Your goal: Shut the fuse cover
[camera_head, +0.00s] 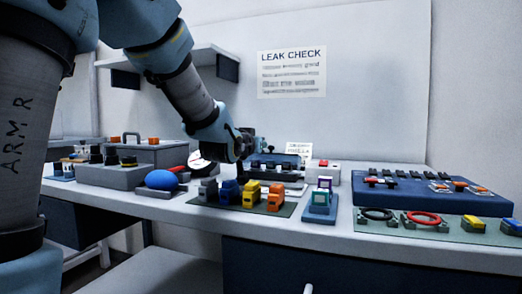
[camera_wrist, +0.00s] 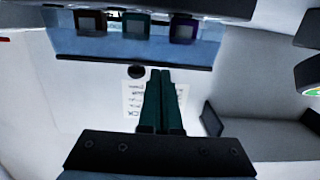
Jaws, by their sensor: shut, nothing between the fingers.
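My gripper (camera_wrist: 160,73) is shut and empty; its two dark green fingers lie side by side in the wrist view. In the head view the gripper (camera_head: 244,146) is at the left end of a low unit with a dark blue panel (camera_head: 282,159) near the back of the bench. The wrist view shows a blue panel (camera_wrist: 100,47) with three framed squares in brown, green and purple, and a dark edge bar with a round black knob (camera_wrist: 137,72) just beyond the fingertips. I cannot tell for certain which part is the fuse cover, or whether the fingers touch it.
Colored blocks (camera_head: 253,193) stand on a mat in front of the unit. A blue stand (camera_head: 320,204) with framed pieces is to the right, then a large blue board (camera_head: 430,193). A blue dome (camera_head: 161,179) is at left. A wall notice (camera_head: 291,73) hangs behind.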

